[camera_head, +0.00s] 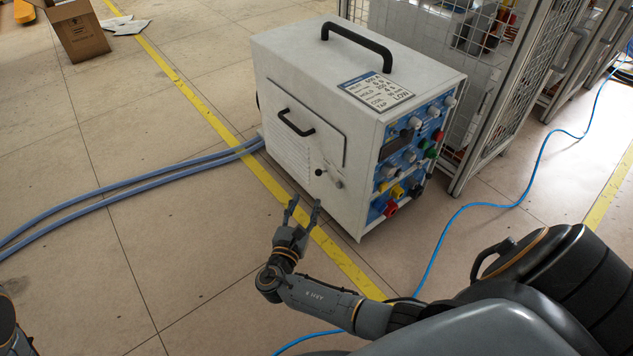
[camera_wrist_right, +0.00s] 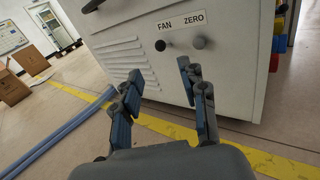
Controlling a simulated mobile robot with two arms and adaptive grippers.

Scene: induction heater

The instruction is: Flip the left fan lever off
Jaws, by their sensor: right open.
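The induction heater (camera_head: 310,75) is a white box with a blue control panel on its right face. On its left side face, low near the front corner, are a small black-tipped fan lever (camera_head: 319,172) and a grey knob (camera_head: 339,184). In the right wrist view the lever (camera_wrist_right: 160,45) sits under the label FAN and the grey knob (camera_wrist_right: 200,42) under ZERO. My right gripper (camera_head: 303,203) is open and empty, just short of that face, its fingers pointing toward the lever and apart from it. My left gripper is not in view.
Two blue-grey hoses (camera_head: 130,190) run left from the heater over the floor. A mesh cage (camera_head: 515,75) stands close behind it on the right. A blue cable (camera_head: 465,207) lies on the floor. A cardboard box (camera_head: 80,32) stands far left. The floor at left is mostly free.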

